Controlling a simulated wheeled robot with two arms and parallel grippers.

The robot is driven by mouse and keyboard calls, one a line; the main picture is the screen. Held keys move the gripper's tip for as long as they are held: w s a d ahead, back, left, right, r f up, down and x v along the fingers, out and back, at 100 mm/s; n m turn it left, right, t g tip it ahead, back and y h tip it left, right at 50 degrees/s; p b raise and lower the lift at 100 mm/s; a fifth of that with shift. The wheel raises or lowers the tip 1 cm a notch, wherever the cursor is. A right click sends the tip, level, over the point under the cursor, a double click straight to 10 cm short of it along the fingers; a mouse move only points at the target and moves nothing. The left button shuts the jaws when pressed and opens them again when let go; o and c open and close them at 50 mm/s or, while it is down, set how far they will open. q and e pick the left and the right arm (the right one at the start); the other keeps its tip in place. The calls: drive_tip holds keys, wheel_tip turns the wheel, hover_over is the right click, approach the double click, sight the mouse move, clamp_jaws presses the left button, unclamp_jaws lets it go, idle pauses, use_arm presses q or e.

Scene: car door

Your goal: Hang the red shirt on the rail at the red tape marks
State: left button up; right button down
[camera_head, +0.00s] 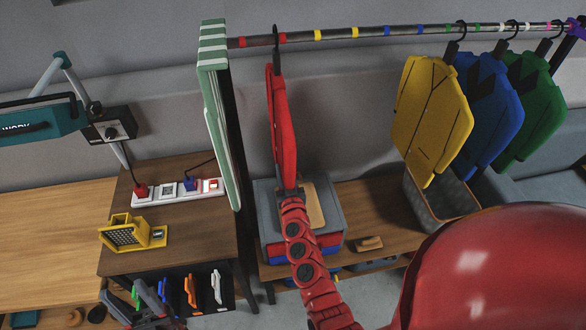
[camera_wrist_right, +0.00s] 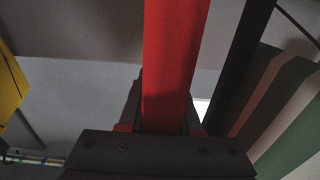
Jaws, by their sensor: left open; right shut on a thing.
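The red shirt (camera_head: 280,115) is upright and seen nearly edge-on in the head view. Its black hanger hook (camera_head: 276,60) reaches the rail (camera_head: 345,34) between the two red tape marks (camera_head: 242,42) (camera_head: 283,37), close to the right one. I cannot tell whether it rests over the rail. My right gripper (camera_head: 290,191) is shut on the shirt's lower end; the right wrist view shows the red shirt (camera_wrist_right: 175,65) between its fingers (camera_wrist_right: 168,128). My left gripper (camera_head: 150,305) is open and empty, low at the left by the cabinet.
Yellow (camera_head: 430,115), blue (camera_head: 487,105) and green (camera_head: 533,110) shirts hang at the rail's right. A green-and-white striped panel (camera_head: 212,90) stands just left of the red shirt. A power strip (camera_head: 178,191) and yellow lamp (camera_head: 125,232) are on the cabinet. Boxes (camera_head: 330,210) stand below the shirt.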

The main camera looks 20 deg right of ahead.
drive_tip(key=shift+w+a+f+b, duration=0.2)
drive_tip(key=shift+a+f, duration=0.05)
drive_tip(key=shift+a, duration=0.5)
drive_tip(key=shift+w+a+f+b, duration=0.2)
drive_tip(key=shift+a+f, duration=0.05)
drive_tip(key=shift+a, duration=0.45)
drive_tip(key=c, duration=0.5)
unclamp_jaws()
drive_tip(key=shift+s, duration=0.1)
